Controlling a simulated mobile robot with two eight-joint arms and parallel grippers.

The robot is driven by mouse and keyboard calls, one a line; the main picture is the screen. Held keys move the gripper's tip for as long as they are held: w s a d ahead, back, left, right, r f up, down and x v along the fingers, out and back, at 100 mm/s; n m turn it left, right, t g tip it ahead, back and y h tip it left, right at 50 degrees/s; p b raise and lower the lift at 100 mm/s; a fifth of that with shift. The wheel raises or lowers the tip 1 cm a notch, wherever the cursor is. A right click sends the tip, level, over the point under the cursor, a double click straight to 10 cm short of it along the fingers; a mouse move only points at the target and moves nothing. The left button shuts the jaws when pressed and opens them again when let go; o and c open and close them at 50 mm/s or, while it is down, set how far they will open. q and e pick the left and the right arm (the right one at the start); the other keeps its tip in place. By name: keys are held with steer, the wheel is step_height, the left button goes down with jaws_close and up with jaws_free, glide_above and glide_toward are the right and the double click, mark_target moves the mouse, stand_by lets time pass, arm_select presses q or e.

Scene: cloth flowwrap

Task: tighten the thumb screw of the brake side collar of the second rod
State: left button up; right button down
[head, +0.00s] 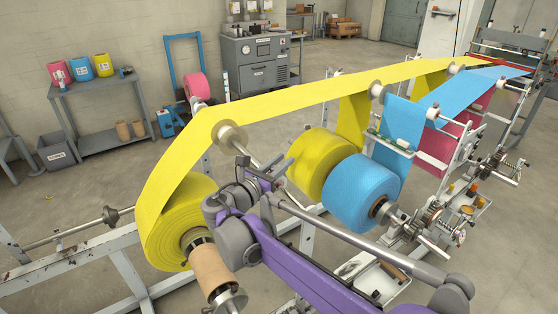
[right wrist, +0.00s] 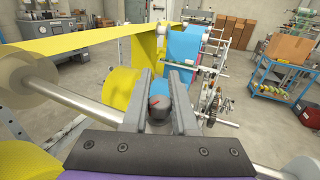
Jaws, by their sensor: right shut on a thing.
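My right gripper (head: 277,174) is just left of the second yellow roll (head: 318,163) in the head view, with my purple arm below it. In the right wrist view its two grey jaws (right wrist: 160,100) are shut on a small dark round knob with a red mark, which looks like the thumb screw (right wrist: 158,108). The collar under it is mostly hidden by the jaws and the wrist. The yellow roll and the blue roll (head: 360,190) sit side by side on one rod, mostly covered by them. My left gripper is out of view.
A large yellow roll (head: 165,235) on a cardboard core (head: 210,270) stands at front left. The yellow web (head: 290,95) runs overhead past guide rollers (head: 230,136). Brake gear (head: 435,215) and a white tray (head: 375,275) lie to the right.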

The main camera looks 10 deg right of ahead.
steer(key=m+g+h, duration=0.1)
steer(key=m+g, duration=0.1)
steer(key=m+g+h+p, duration=0.1)
steer(key=g, duration=0.2)
steer(key=s+m+g+h, duration=0.1)
steer(key=m+g+h, duration=0.1)
steer(key=shift+s+d+m+g, duration=0.1)
steer(key=shift+d+m+g, duration=0.2)
steer(key=shift+d+g, duration=0.1)
steer(key=shift+s, duration=0.1)
steer(key=c, duration=0.7)
jaws_free()
steer(key=shift+a, duration=0.1)
steer(key=v, duration=1)
steer(key=shift+a, duration=0.35)
